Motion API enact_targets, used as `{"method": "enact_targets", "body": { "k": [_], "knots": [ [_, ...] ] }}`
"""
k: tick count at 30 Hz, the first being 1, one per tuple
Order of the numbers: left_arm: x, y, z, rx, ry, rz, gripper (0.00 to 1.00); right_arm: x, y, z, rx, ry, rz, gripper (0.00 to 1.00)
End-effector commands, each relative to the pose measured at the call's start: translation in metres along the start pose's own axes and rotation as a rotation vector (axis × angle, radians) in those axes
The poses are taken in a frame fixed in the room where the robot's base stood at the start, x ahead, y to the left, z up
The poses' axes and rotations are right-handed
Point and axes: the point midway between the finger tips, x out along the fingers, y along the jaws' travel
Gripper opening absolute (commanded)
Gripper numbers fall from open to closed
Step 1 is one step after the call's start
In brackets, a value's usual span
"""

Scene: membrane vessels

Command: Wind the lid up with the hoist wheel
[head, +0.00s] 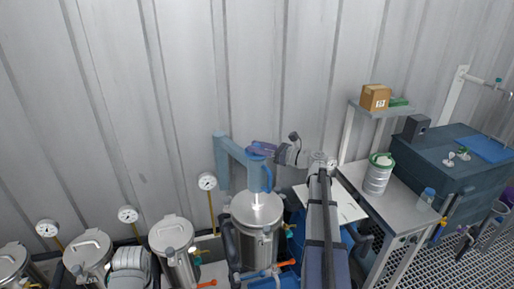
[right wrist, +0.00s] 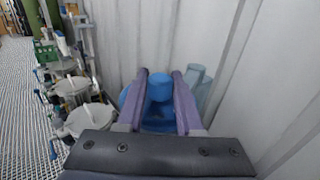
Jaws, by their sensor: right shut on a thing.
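The blue hoist (head: 223,165) stands behind the large steel vessel (head: 258,245), its beam reaching right above the vessel. The hoist wheel is mostly hidden by my gripper in the head view; in the right wrist view its blue rim (right wrist: 128,97) and knob (right wrist: 160,84) show. My right gripper (head: 263,148) is at the beam's right end, its purple fingers shut on the wheel's knob. The pale lid (head: 245,212) is over the vessel's mouth, under the hoist; I cannot tell whether it touches the rim.
Smaller lidded vessels (head: 172,232) and gauges (head: 207,181) stand to the left. At right, a bench (head: 404,212) bears a steel can (head: 377,176), beside a dark blue cabinet (head: 450,160). A cardboard box (head: 375,97) is on a raised shelf. The corrugated wall is close behind the hoist.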

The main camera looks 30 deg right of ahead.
Motion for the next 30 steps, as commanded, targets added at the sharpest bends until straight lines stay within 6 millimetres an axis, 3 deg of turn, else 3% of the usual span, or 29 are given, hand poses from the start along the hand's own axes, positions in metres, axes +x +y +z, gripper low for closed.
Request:
{"method": "enact_targets", "body": {
  "k": [1,18,30],
  "knots": [
    [-0.0001,0.0000,0.0000,0.000,0.000,0.000,0.50,0.0012,-0.0075,0.0002,0.000,-0.001,0.042,0.00],
    [-0.0001,0.0000,0.0000,0.000,0.000,0.000,0.50,0.0022,-0.0045,0.0003,0.000,-0.001,0.536,0.00],
    [-0.0001,0.0000,0.0000,0.000,0.000,0.000,0.50,0.0015,-0.0010,0.0004,0.000,-0.002,0.708,0.00]
  ]
}}
